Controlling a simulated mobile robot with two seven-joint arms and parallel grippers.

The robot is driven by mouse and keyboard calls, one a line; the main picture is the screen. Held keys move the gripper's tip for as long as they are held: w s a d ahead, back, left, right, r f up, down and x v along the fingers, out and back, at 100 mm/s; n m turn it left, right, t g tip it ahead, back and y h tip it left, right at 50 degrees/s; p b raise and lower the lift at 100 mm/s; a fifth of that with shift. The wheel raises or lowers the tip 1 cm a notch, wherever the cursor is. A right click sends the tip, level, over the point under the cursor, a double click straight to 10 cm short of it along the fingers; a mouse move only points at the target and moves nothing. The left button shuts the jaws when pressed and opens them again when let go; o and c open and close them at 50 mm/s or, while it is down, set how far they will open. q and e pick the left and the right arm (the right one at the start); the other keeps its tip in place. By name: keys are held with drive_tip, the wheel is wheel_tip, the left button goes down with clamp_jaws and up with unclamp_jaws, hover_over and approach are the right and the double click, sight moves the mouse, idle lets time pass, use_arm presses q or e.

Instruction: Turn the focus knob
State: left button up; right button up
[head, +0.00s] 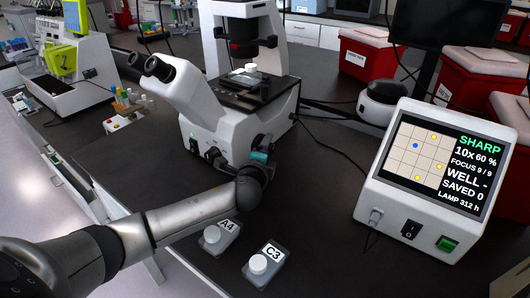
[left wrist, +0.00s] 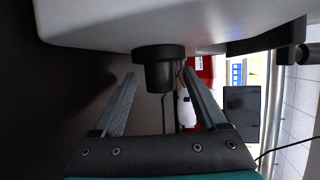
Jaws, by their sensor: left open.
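The white microscope (head: 205,100) stands on the dark bench. Its focus knob, a dark stepped cylinder (left wrist: 160,72), sticks out from the white body in the left wrist view, between the tips of my two fingers. My left gripper (left wrist: 159,78) is open, with a visible gap on each side of the knob. In the head view my left gripper (head: 262,145) is at the microscope's near right side, and the knob is largely hidden there. The display unit (head: 370,190) reads SHARP, 10x 60 %, FOCUS 9 / 9, WELL -, SAVED 0.
A plate with a white-capped flask (head: 250,70) is on the microscope stage. A black cable crosses the bench toward the display unit.

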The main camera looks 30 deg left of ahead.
use_arm(q)
drive_tip(key=shift+s, duration=0.1)
drive_tip(key=p+v, duration=0.2)
drive_tip(key=v, duration=1.3)
idle(1.7)
